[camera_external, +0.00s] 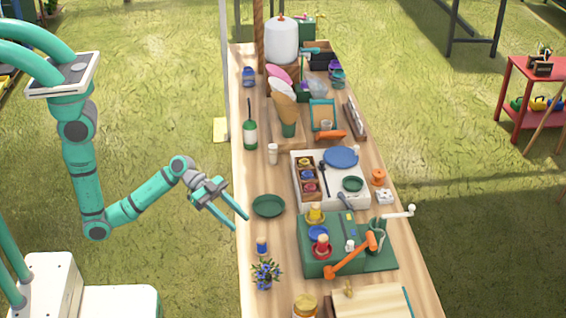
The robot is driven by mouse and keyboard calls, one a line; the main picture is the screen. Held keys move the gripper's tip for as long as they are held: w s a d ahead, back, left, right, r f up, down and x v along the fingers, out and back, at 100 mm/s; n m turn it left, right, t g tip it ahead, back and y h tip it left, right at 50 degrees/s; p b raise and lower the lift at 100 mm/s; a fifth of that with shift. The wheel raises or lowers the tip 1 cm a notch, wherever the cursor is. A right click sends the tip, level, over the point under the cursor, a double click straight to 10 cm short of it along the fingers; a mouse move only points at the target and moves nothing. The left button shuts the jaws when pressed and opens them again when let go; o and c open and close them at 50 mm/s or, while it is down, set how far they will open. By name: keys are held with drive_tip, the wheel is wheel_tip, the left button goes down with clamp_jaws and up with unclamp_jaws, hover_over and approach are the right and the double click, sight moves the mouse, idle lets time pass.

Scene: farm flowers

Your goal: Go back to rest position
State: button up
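My gripper (240,222) is at the left edge of the long wooden table (247,187). Its two teal fingers point down and to the right and are spread apart, with nothing visible between them. The fingertips are close to a dark green dish (269,206), to its left; I cannot tell whether they touch the table. My arm reaches in from the left, bent at a low elbow, with the forearm rising toward the gripper.
A green bottle (250,135) stands further back. Open grass lies left of the table. A red shelf (520,95) stands right.

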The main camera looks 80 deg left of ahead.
idle(0.3)
drive_tip(key=s+a+f+n+t+y, duration=0.3)
drive_tip(key=s+a+f+n+y, duration=0.5)
drive_tip(key=s, duration=0.4)
drive_tip(key=s+a+r+t, duration=0.1)
drive_tip(key=s+r, duration=0.2)
drive_tip(key=s, duration=0.5)
drive_tip(key=s+a+r+n+t+y, duration=0.1)
drive_tip(key=s+r, duration=0.2)
drive_tip(key=s, duration=0.6)
drive_tip(key=shift+t+y, duration=0.3)
drive_tip(key=shift+t, duration=0.1)
